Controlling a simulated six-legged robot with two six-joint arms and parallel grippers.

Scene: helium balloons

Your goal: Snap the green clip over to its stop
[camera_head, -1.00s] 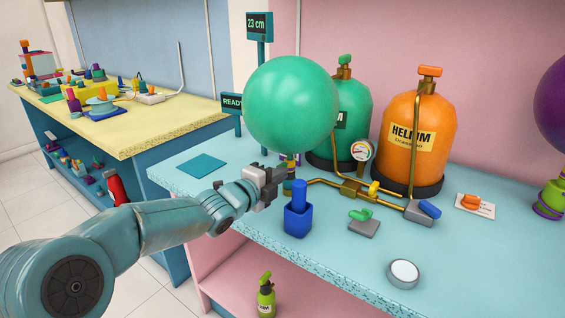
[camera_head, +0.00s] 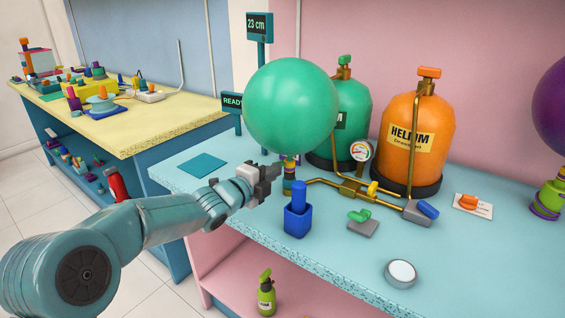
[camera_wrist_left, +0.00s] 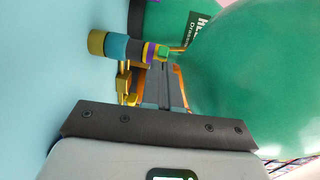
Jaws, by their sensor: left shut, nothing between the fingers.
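A small green clip (camera_wrist_left: 163,53) shows in the left wrist view at the end of a stand with yellow and purple bands (camera_wrist_left: 147,52), next to the big green balloon (camera_wrist_left: 255,75). In the head view the balloon (camera_head: 291,106) sits above this banded stand (camera_head: 290,178), and the clip cannot be made out there. My left gripper (camera_head: 278,170) is shut and empty, just left of the stand under the balloon. In the wrist view its fingers (camera_wrist_left: 160,88) point toward the clip; contact cannot be told. My right gripper is out of view.
A blue holder (camera_head: 298,218) stands just in front of the banded stand. A green lever on a grey block (camera_head: 362,221), brass piping (camera_head: 350,188) and a white round button (camera_head: 401,273) lie to the right. Green (camera_head: 355,105) and orange (camera_head: 415,135) tanks stand behind.

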